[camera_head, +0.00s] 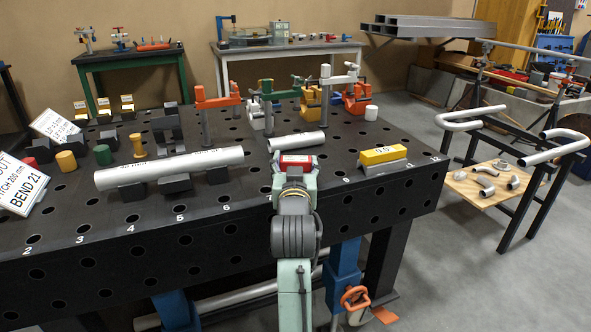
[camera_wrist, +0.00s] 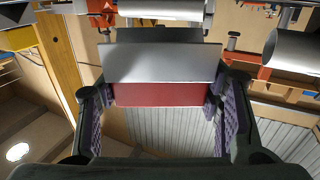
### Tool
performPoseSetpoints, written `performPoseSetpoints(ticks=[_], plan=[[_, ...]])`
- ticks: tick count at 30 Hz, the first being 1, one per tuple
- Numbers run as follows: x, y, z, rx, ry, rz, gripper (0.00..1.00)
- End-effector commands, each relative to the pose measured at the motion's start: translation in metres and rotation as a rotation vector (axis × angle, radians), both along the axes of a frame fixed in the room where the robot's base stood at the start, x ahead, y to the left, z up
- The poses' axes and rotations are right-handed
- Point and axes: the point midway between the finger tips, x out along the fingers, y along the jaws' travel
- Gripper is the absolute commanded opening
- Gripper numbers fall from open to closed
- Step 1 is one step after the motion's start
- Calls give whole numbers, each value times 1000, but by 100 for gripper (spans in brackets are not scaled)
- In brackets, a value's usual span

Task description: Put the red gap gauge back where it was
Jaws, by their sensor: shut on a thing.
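The red gap gauge (camera_head: 296,159) is a small block with a red part and a grey part, near the front edge of the black table in the head view. My gripper (camera_head: 295,170) is shut on it. In the wrist view, the gauge (camera_wrist: 162,94) lies crosswise between my two fingers (camera_wrist: 160,105), its red face nearer my palm and its grey face beyond. Whether its underside touches the table cannot be told. A similar yellow gauge (camera_head: 383,154) with a grey base rests on the table to the right.
The perforated black table (camera_head: 330,190) has numbered holes along its front. A long pale pipe (camera_head: 170,168) lies on dark blocks to the left. A short pipe (camera_head: 297,141) lies just behind my gripper. Orange and green clamps (camera_head: 217,100) stand farther back. Some bare tabletop lies between the two gauges.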

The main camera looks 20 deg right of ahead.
Motion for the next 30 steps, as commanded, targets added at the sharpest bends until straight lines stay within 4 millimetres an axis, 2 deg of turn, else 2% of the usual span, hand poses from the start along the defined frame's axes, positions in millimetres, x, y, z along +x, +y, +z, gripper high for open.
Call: performPoseSetpoints(ticks=[2,5,17,18,26,30], plan=[[-1,-1,-13,2,5,-1,22],[-1,0,-20,1,2,-1,22],[-1,0,-25,0,-1,0,22],[-1,0,-25,0,0,0,60],[-1,0,-25,0,1,0,78],[-1,0,-25,0,1,0,79]])
